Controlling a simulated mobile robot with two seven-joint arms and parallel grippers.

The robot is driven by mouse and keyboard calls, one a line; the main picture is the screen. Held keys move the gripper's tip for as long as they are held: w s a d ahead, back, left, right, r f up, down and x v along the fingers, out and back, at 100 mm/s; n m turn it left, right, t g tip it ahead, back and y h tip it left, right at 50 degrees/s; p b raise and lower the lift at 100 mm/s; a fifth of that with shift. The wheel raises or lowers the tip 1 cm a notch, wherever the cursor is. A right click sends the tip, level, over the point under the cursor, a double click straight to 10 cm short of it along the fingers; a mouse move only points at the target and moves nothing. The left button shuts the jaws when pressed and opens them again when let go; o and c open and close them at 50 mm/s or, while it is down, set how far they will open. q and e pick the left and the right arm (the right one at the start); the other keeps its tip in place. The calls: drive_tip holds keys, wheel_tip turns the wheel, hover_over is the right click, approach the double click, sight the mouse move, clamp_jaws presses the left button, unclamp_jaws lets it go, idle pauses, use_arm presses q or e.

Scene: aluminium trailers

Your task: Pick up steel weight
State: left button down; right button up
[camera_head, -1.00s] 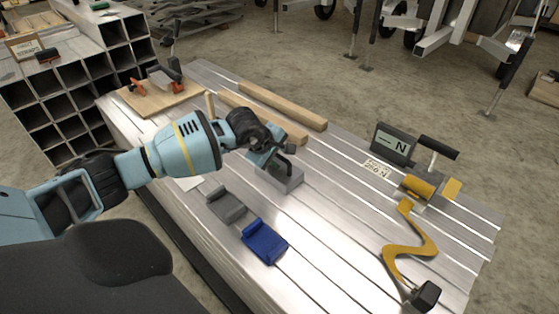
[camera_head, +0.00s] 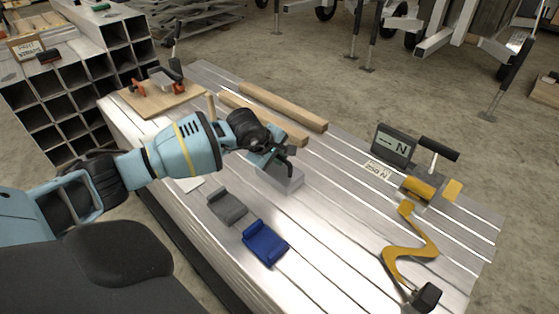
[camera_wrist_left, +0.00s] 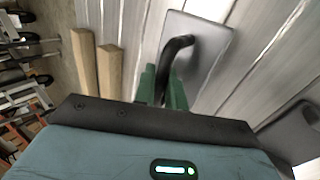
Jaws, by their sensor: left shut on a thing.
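The steel weight (camera_head: 290,183) is a grey metal block with a black bent handle, at the middle of the aluminium table (camera_head: 330,230). In the wrist view its flat grey top (camera_wrist_left: 208,65) and its black handle (camera_wrist_left: 181,44) show ahead of the fingers. My left gripper (camera_head: 277,160) is above the block and shut on the handle. Its green fingers (camera_wrist_left: 162,88) sit on either side of the handle's near end in the wrist view. Whether the block touches the table is hard to tell. My right gripper is not in view.
Two wooden bars (camera_head: 282,106) lie behind the weight. A grey holder (camera_head: 227,207) and a blue holder (camera_head: 265,243) lie in front. A force gauge (camera_head: 394,145) and a yellow curved piece (camera_head: 408,245) are to the right. A wooden board (camera_head: 160,98) is at the far left.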

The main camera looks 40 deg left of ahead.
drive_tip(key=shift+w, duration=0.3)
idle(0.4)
use_arm(q)
drive_tip(key=shift+w+r, duration=0.15)
drive_tip(key=shift+r, duration=0.05)
drive_tip(key=shift+r, duration=0.1)
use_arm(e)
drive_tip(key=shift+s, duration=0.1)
